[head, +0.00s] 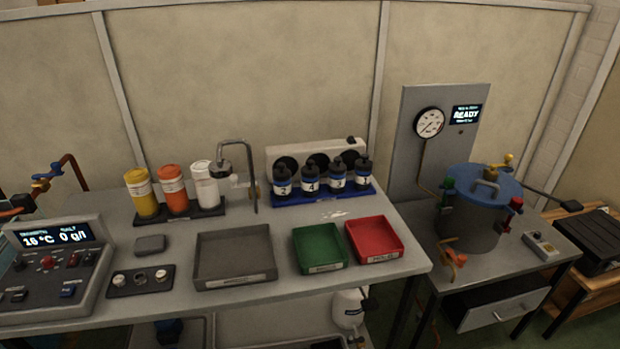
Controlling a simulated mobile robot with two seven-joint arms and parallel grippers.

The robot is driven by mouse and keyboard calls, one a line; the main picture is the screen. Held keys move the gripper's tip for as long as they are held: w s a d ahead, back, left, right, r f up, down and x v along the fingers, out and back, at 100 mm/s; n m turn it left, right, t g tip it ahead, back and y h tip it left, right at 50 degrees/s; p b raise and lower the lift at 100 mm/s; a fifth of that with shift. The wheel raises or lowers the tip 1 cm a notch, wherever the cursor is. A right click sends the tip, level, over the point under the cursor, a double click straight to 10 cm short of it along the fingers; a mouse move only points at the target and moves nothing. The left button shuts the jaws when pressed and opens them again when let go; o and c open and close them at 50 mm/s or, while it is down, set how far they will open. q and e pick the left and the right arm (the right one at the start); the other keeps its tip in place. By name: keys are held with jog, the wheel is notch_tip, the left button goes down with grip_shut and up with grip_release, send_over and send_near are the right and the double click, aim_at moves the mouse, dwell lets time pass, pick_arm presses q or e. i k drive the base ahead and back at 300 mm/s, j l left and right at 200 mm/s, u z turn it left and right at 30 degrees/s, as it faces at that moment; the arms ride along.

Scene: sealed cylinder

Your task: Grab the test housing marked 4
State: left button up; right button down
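The test housing marked 4 (311,184) is a small black bottle-shaped piece with a white label. It stands upright in a blue rack (325,196) at the back of the grey bench. To its left is the housing marked 2 (282,186). To its right are the housing marked 3 (337,179) and one that appears marked 1 (363,176). Neither of my grippers can be made out in the head view.
A curved metal tap (247,160) stands left of the rack. Yellow, orange and white bottles (174,188) stand farther left. Grey (235,283), green (319,268) and red (378,258) trays lie in front. A lidded blue-topped vessel (472,212) stands on the right table.

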aim_at(309, 172)
jog(key=i+l, duration=0.2)
jog(key=l, duration=0.2)
jog(key=i+l, duration=0.2)
jog(key=l, duration=0.15)
jog(key=i+l+u, duration=0.1)
jog(key=l, duration=0.3)
jog(key=i+l, duration=0.25)
jog(key=l, duration=0.15)
jog(key=l+u, duration=0.1)
jog(key=u, duration=1.3)
jog(key=i+l, duration=0.05)
